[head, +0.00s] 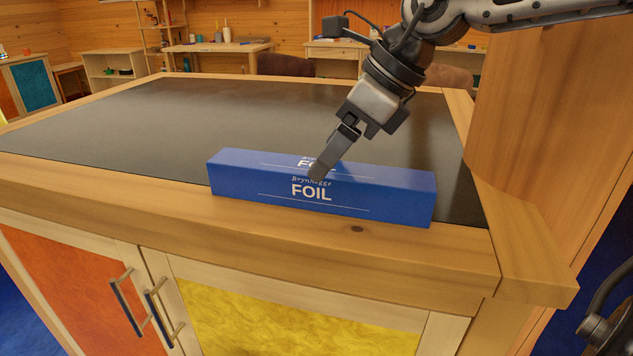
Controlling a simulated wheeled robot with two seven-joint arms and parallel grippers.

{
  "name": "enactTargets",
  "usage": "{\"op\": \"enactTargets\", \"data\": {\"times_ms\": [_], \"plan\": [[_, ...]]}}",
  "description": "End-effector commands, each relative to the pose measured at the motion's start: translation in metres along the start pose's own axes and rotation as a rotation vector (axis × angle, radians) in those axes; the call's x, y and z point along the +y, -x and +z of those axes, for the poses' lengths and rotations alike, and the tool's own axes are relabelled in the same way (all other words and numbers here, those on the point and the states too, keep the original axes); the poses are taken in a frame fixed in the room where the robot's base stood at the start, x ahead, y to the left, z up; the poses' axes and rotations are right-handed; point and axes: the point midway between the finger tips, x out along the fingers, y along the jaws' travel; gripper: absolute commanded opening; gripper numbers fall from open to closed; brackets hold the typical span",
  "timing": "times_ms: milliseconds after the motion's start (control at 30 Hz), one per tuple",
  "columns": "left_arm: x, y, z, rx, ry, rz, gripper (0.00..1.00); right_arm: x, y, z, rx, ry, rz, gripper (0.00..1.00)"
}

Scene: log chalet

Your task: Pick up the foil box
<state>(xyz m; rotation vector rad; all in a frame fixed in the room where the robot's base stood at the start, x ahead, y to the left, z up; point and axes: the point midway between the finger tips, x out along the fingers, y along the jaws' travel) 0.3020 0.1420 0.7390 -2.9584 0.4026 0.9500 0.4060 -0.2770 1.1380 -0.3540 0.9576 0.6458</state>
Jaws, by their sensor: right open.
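The foil box (265,186) is a long blue carton with white "FOIL" lettering. It lies along the front edge of the counter, partly on the wooden rim and partly on the dark top. My right gripper (322,170) comes down from the upper right, tilted, with its fingertips at the middle of the box. One finger overlaps the top and upper front of the box in the picture; the other finger is mostly hidden behind it. The jaws are open, and I cannot tell whether they touch the box. My left gripper is not in view.
The dark counter top (200,115) around the box is clear. A wooden post (545,130) rises at the right end of the counter. Cabinet doors with metal handles (160,310) are below. Shelves and a bench (220,47) stand far behind.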

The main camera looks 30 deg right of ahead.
Motion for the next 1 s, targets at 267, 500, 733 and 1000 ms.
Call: {"op": "enactTargets", "data": {"times_ms": [267, 500, 733, 1000], "plan": [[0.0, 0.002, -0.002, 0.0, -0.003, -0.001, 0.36, 0.001, -0.022, -0.001, 0.003, 0.0, 0.002, 0.76], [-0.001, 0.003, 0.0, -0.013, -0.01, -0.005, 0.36, 0.003, -0.056, -0.003, 0.005, -0.001, 0.001, 0.76], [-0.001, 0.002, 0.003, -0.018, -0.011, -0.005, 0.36, 0.002, -0.064, -0.002, -0.001, 0.0, -0.002, 0.76], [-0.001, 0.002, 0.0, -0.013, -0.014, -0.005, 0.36, 0.002, -0.064, -0.002, -0.001, -0.001, -0.002, 0.31]]}}
